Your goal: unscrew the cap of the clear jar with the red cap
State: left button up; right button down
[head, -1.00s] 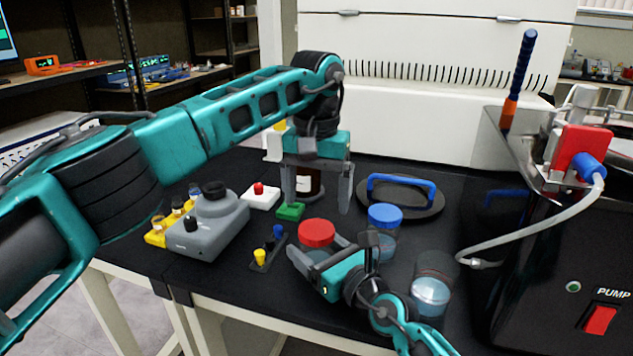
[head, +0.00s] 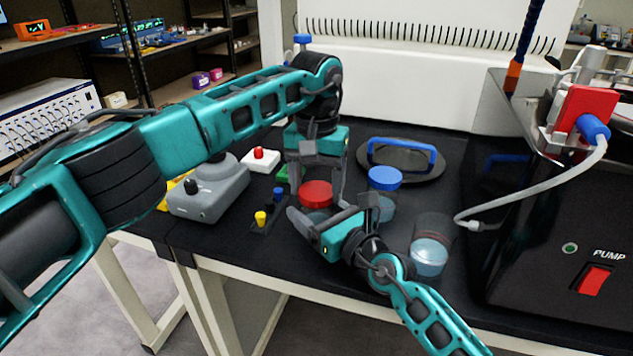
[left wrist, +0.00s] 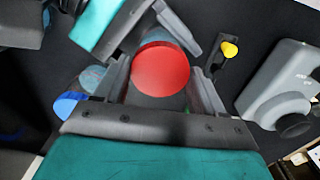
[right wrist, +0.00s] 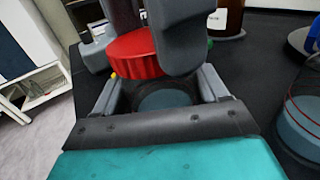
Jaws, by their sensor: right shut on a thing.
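The clear jar with the red cap (head: 316,195) stands on the black bench. Its clear body shows in the right wrist view (right wrist: 165,99), where my right gripper (right wrist: 160,88) is shut on it from the side. The red cap (left wrist: 160,68) is on top of the jar. My left gripper (head: 318,184) points down from above, with one finger on each side of the cap. In the left wrist view my left gripper (left wrist: 162,82) is open, with a small gap beside the cap. In the right wrist view a left finger hides part of the cap.
A blue-capped jar (head: 385,180) and a clear jar with liquid (head: 430,257) stand close on the right. A black lid with a blue handle (head: 402,155) lies behind. The pump box (head: 560,240) fills the right.

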pick_arm(q)
jog(key=c, duration=0.6)
jog(key=n, duration=1.5)
jog(key=shift+r+n, duration=0.1)
jog(key=shift+n, duration=0.3)
jog(key=n, duration=0.8)
jog(key=shift+n, duration=0.4)
jog(key=n, duration=0.3)
jog(key=shift+n, duration=0.3)
jog(key=n, duration=0.3)
jog(key=shift+n, duration=0.4)
jog(key=n, duration=0.8)
jog(key=shift+n, duration=0.4)
jog(key=n, duration=0.3)
jog(key=shift+n, duration=0.3)
jog(key=n, duration=0.3)
jog(key=shift+n, duration=0.4)
jog(key=n, duration=0.7)
jog(key=shift+r, duration=0.1)
jog(key=n, duration=0.3)
jog(key=shift+n, duration=0.3)
jog(key=n, duration=0.3)
jog(key=shift+n, duration=0.4)
